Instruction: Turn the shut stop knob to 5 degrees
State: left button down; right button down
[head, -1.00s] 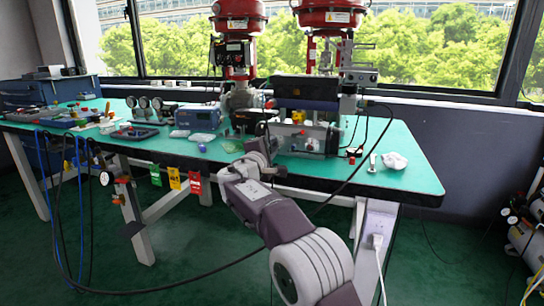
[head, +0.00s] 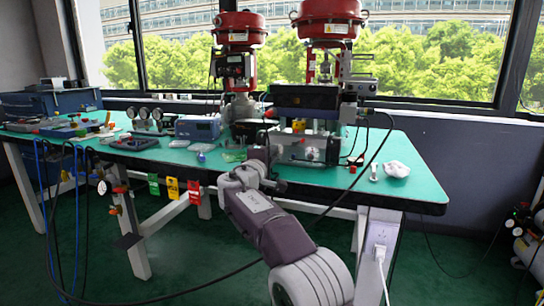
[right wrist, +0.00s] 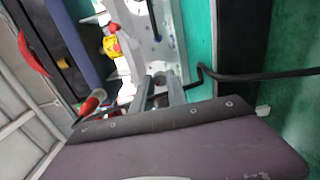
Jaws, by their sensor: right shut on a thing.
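The valve positioner (head: 305,146) is a metal unit on the green bench, below the two red actuators. My right gripper (right wrist: 158,82) reaches the front left of this unit. In the right wrist view its two grey fingers are shut on a small grey round knob (right wrist: 159,78) at the edge of a pale metal plate. Its label and scale cannot be read, so its angle cannot be told. In the head view my right wrist hides the knob and the fingertips. My left gripper is not in view.
A black cable (head: 362,165) loops across the bench front near my right arm. In the right wrist view a yellow and red part (right wrist: 111,45) and a red-tipped fitting (right wrist: 92,102) lie left of the fingers. A white crumpled cloth (head: 397,169) lies at the bench's right end.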

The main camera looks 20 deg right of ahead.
jog(key=c, duration=1.3)
grip_release()
jog(key=v, duration=0.9)
